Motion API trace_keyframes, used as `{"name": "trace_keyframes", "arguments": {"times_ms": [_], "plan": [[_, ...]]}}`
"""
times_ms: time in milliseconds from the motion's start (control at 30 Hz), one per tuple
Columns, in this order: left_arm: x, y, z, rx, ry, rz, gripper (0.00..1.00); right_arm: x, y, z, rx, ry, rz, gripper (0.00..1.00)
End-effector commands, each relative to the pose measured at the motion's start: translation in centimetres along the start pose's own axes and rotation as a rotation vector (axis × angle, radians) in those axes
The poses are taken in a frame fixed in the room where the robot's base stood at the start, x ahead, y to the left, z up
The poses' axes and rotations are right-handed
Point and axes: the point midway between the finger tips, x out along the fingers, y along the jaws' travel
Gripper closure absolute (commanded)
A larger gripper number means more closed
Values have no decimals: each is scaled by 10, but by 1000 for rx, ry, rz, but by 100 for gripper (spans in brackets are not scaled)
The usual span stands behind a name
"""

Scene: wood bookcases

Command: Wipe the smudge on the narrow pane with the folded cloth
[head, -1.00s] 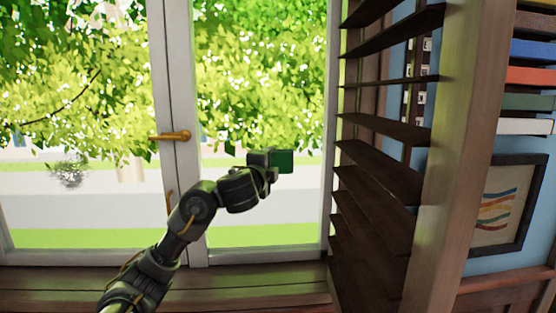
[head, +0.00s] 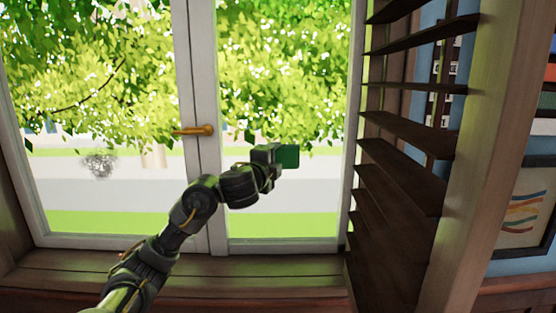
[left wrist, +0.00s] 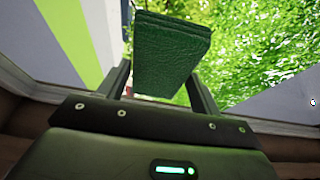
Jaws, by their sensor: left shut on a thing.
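The folded cloth (head: 289,157) is a small dark green pad in front of the right-hand pane (head: 310,205). My left gripper (head: 272,156) is shut on it. In the left wrist view the cloth (left wrist: 172,50) stands out between the two fingers of my left gripper (left wrist: 160,85). I cannot tell whether the cloth touches the glass. A grey, scribbled smudge (head: 98,164) shows low on the left-hand pane (head: 110,195), well to the left of the cloth. The right-hand pane looks the narrower one, and I see no clear smudge on it. My right gripper is not in view.
A brass handle (head: 193,130) sticks out from the white middle frame (head: 205,90), left of my gripper. Dark slanted slats (head: 405,185) and a wooden post (head: 490,170) stand close on the right. A wooden sill (head: 250,281) runs below the window.

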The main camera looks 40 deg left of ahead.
Motion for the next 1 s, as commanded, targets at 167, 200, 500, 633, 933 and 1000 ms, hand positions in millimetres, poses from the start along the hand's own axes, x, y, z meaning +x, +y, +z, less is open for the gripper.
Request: {"name": "trace_keyframes", "arguments": {"times_ms": [167, 200, 500, 633, 933, 1000], "plan": [[-5, -2, 13, 0, -6, 2, 54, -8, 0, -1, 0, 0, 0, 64], [-6, -2, 16, 2, -6, 3, 53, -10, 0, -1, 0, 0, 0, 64], [-16, -1, 35, 1, -3, 1, 54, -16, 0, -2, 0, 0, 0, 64], [-16, 0, 35, 0, -2, 1, 54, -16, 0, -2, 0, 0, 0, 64], [-20, -1, 33, 0, -1, 1, 54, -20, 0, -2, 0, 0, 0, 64], [-26, -3, 31, 1, 0, 1, 54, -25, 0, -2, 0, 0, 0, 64]]}}
